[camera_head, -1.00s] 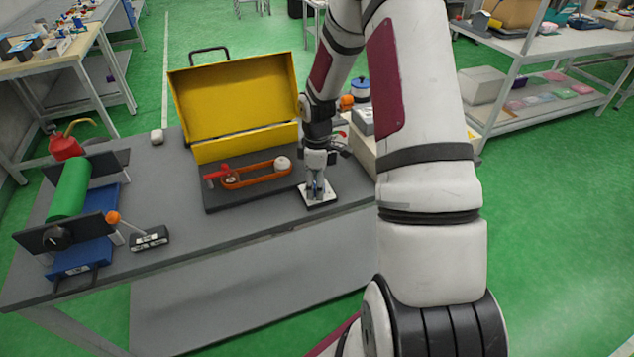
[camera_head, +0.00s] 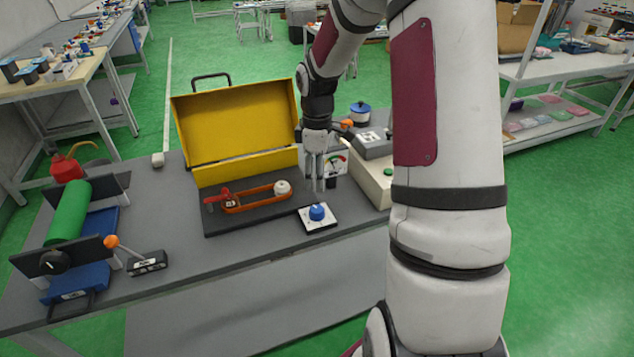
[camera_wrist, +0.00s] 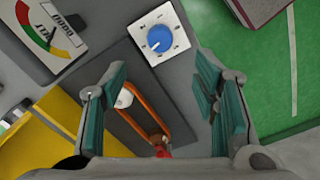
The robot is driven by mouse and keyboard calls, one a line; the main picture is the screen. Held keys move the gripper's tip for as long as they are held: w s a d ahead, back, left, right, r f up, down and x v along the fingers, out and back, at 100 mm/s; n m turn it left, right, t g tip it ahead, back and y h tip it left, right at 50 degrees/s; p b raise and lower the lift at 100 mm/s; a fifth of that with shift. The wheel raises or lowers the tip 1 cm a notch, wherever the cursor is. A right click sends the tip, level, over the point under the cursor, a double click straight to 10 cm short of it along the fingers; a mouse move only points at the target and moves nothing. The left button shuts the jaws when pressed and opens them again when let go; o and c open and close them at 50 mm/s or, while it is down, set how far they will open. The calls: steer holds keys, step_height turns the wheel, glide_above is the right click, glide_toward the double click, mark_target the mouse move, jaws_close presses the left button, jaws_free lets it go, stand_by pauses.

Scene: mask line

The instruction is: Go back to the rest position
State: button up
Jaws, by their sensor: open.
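My gripper (camera_head: 318,187) is open and empty. It hangs above the grey bench, just behind the white plate with the blue knob (camera_head: 317,212), and is apart from it. In the wrist view the knob (camera_wrist: 158,39) lies at the top middle, beyond my open fingers (camera_wrist: 165,100). The arm reaches down from the upper right of the head view and hides part of the bench's right end.
A yellow toolbox (camera_head: 235,120) stands open behind a dark board with an orange belt (camera_head: 255,197). A green roller (camera_head: 69,212) and an orange-knobbed lever (camera_head: 146,262) are at the left.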

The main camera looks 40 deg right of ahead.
steer(key=shift+r, duration=0.1)
stand_by(0.5)
steer(key=s+a+r+m+t+h, duration=0.1)
steer(key=s+a+r+m, duration=0.15)
steer(key=a+r, duration=0.35)
steer(key=s+a+r+m+t+h, duration=0.1)
steer(key=s+a+r, duration=0.3)
steer(key=r, duration=0.5)
steer(key=s+a+r+m+t+y, duration=0.1)
steer(key=s+a+r+m, duration=0.1)
steer(key=s+a, duration=0.3)
steer(key=s+a+r+m+t+y, duration=0.1)
steer(key=s+a+r+m, duration=0.2)
steer(key=s, duration=0.8)
steer(key=shift+s+a+r+t, duration=0.2)
steer(key=shift+a+t, duration=0.2)
steer(key=shift+a, duration=0.55)
steer(key=shift+d, duration=0.1)
